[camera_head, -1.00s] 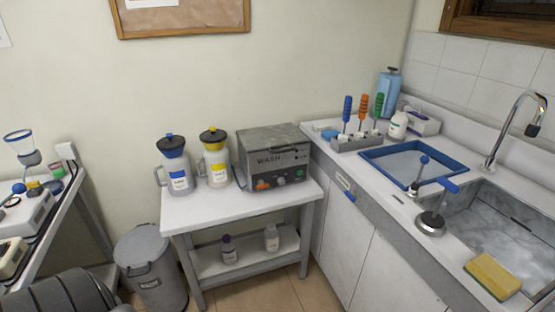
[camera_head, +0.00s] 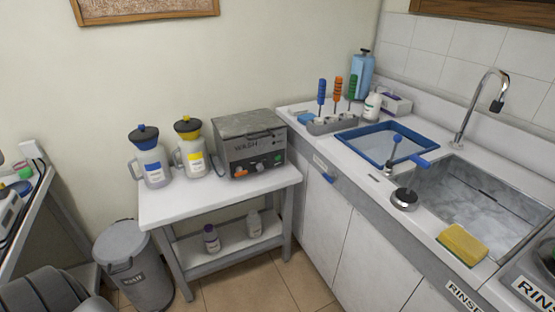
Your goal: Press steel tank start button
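The steel tank (camera_head: 250,128), a grey box marked WASH with a lid on top, stands on the right part of a small white table. Its front panel faces me and carries an orange button (camera_head: 240,171), a round knob (camera_head: 260,167) and a green button (camera_head: 278,160). Which of these is the start button cannot be read at this size. Neither of my grippers shows in the view, and nothing touches the tank.
A blue-lidded jug (camera_head: 150,160) and a yellow-lidded jug (camera_head: 191,150) stand left of the tank on the white table (camera_head: 215,199). A grey bin (camera_head: 135,268) stands at its left. The counter with a blue-rimmed tray (camera_head: 388,145) and sink (camera_head: 475,200) lies right. Floor (camera_head: 265,285) shows in front.

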